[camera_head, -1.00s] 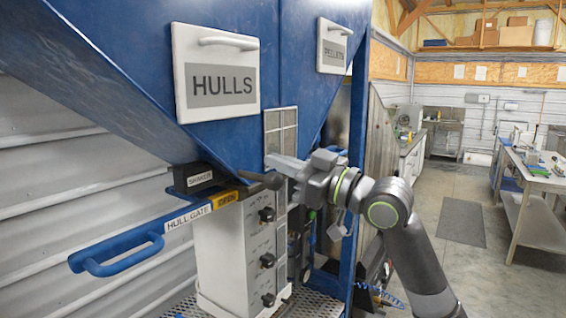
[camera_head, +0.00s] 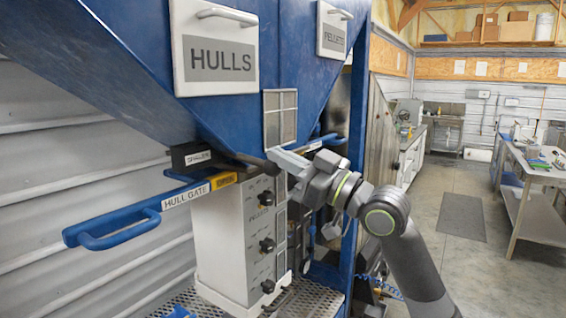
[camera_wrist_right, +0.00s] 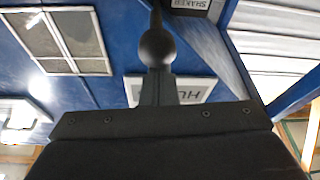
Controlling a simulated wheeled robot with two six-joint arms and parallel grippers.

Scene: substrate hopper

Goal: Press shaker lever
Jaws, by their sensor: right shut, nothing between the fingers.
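The shaker unit is a black box (camera_head: 192,157) with a white label, mounted under the blue hull hopper. Its dark lever (camera_head: 252,161) sticks out to the right and slopes slightly down, ending in a round knob. In the right wrist view the knob (camera_wrist_right: 157,47) is just beyond the fingers, with the rod running up toward the shaker box (camera_wrist_right: 190,5). My right gripper (camera_head: 274,156) is shut and empty, its tip at the knob end of the lever. Its tip overlaps the knob in the head view; I cannot tell if they touch. My left gripper is out of view.
The blue hull gate handle (camera_head: 112,230) juts left below the shaker. A white control box (camera_head: 236,245) with dark knobs stands under the hopper. The HULLS panel (camera_head: 221,60) is above. Open floor (camera_head: 440,270) lies to the right.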

